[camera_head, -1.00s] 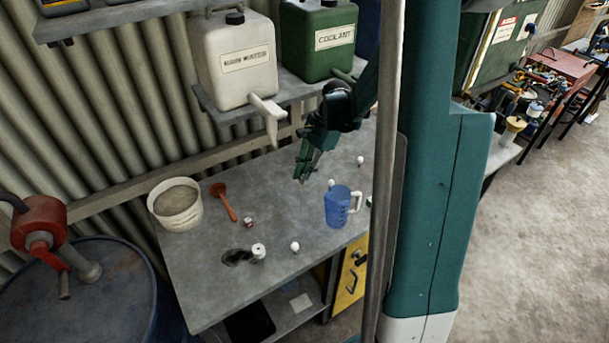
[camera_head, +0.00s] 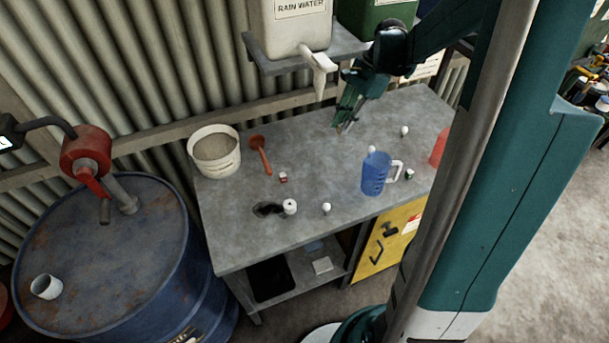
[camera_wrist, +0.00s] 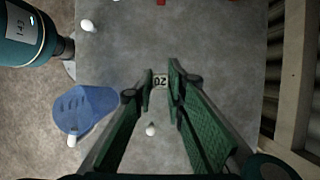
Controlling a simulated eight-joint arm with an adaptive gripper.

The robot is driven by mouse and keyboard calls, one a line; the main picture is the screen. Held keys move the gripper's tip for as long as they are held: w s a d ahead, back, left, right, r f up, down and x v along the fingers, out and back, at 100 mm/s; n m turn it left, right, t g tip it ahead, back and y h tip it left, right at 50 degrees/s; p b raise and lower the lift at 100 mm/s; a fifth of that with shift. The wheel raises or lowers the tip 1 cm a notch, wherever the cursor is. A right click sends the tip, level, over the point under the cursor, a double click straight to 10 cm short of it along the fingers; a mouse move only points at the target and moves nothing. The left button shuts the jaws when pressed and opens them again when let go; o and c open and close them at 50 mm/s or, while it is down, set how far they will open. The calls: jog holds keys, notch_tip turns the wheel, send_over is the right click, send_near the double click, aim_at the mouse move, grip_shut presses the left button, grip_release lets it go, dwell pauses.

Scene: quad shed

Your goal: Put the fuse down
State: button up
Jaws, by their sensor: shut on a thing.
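My gripper (camera_head: 345,127) is above the far part of the grey workbench (camera_head: 330,150), in front of the shelf. In the wrist view its two green fingers (camera_wrist: 160,88) are shut on a small pale fuse (camera_wrist: 160,80) marked "20". The fuse sits between the fingertips with bench surface behind it. I cannot tell how high it is above the bench. In the head view the fuse is too small to make out.
A blue jug (camera_head: 374,174) and white knob-like pieces (camera_head: 326,208) stand right and front. The bench middle is clear.

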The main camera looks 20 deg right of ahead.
dwell(0.3)
notch_tip(320, 180, down, 14)
jog(key=shift+b, duration=0.35)
jog(key=a, duration=0.8)
jog(key=shift+a+r, duration=0.1)
jog(key=shift+a, duration=0.7)
jog(key=shift+a, duration=0.45)
jog(key=shift+a+f, duration=0.2)
jog(key=shift+a, duration=0.45)
jog(key=shift+a+f, duration=0.15)
jog(key=shift+a, duration=0.45)
jog(key=shift+f, duration=0.2)
jog(key=shift+f, duration=0.25)
